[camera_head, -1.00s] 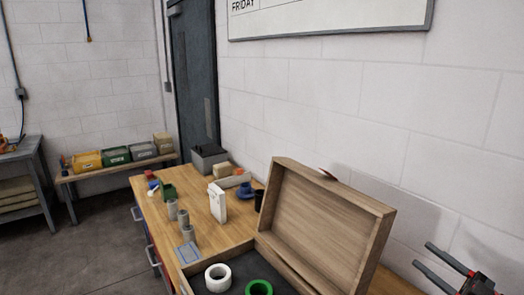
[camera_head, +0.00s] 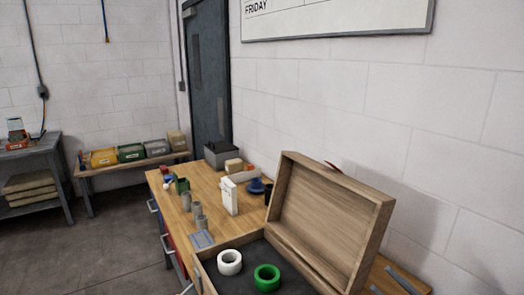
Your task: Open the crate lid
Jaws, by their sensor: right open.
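The wooden crate (camera_head: 207,273) stands on the workbench at the lower middle, partly cut off by the bottom edge. Its lid (camera_head: 328,215) stands raised and leans back toward the wall, with its hollow inside facing me. A white tape roll (camera_head: 229,262) and a green tape roll (camera_head: 267,278) lie on the crate's dark floor. My left gripper is out of view.
The white wall (camera_head: 440,150) rises close behind the lid. Open floor lies left.

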